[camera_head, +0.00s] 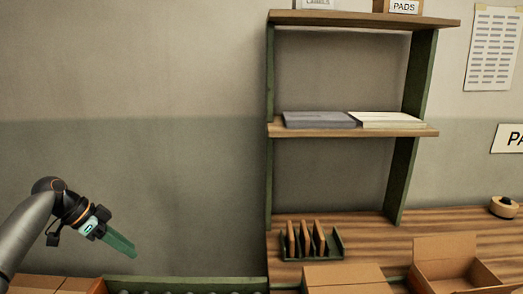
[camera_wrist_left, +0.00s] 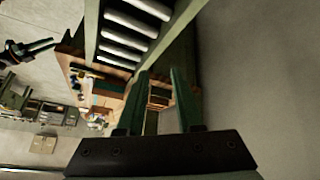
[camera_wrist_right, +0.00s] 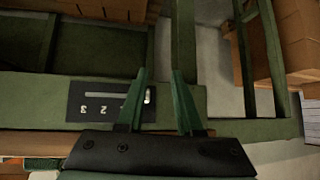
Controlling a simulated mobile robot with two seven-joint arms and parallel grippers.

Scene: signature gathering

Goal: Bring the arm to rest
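My left gripper (camera_head: 122,246) hangs in free air at the lower left of the head view, in front of the bare wall, its green fingers pointing down and right. In the left wrist view (camera_wrist_left: 158,74) its two fingers stand apart with nothing between them. My right gripper is outside the head view. In the right wrist view (camera_wrist_right: 160,74) its fingers are apart and empty, above a green frame with a dark numbered plate (camera_wrist_right: 110,101).
A shelf unit (camera_head: 352,132) with paper stacks stands on a wooden bench (camera_head: 420,240). The bench holds a small rack (camera_head: 312,243), an open cardboard box (camera_head: 450,268) and a round wooden-looking object (camera_head: 503,207). A green rail (camera_head: 190,284) and boxes (camera_head: 60,284) lie below my left gripper.

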